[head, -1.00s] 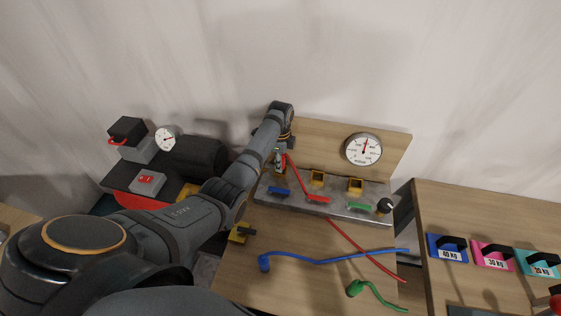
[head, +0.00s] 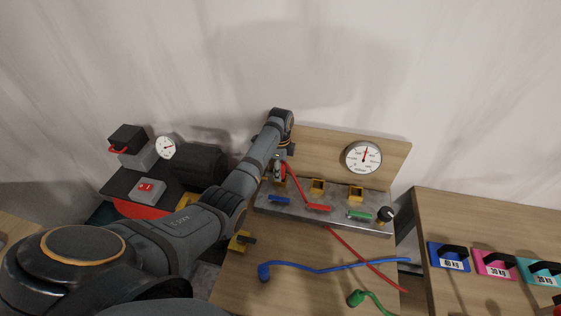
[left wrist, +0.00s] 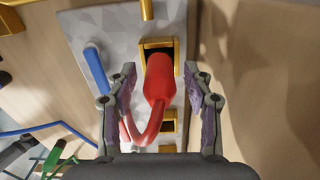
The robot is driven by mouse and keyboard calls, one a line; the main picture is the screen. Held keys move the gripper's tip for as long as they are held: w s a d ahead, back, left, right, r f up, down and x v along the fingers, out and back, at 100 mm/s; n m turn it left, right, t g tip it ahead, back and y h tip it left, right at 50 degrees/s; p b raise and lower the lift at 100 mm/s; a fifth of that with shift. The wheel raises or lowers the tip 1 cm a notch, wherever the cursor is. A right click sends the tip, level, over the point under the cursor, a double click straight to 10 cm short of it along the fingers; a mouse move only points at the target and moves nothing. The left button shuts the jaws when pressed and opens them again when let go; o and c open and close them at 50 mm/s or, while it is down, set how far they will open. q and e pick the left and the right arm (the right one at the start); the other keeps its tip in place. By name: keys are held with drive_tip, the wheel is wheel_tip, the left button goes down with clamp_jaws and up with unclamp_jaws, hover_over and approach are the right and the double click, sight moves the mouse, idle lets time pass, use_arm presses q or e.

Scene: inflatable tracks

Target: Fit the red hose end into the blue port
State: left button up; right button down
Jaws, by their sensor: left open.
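The red hose end (left wrist: 158,80) is a thick red plug with its tip at the dark mouth of a gold square port (left wrist: 172,46). This is the port beside the blue handle (left wrist: 95,70), at the left of the panel. The tip appears to be in the mouth; its depth is hidden. My left gripper (left wrist: 160,72) is open, with one finger on each side of the plug and gaps between. In the head view my left gripper (head: 278,172) is over the panel's left end, and the red hose (head: 297,184) hangs down from it. My right gripper is not in view.
The grey panel (head: 335,207) bears two more gold ports (head: 317,186) and (head: 356,193), a green handle (head: 360,215) and a black knob (head: 385,214). A gauge (head: 363,157) is behind. A blue hose (head: 320,269) and green hose (head: 357,298) lie in front. Weights (head: 453,262) sit right.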

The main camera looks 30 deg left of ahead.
use_arm(q)
wheel_tip(320, 180, up, 11)
drive_tip(key=shift+b, duration=0.7)
drive_tip(key=shift+s+f, duration=0.1)
drive_tip(key=shift+f, duration=0.05)
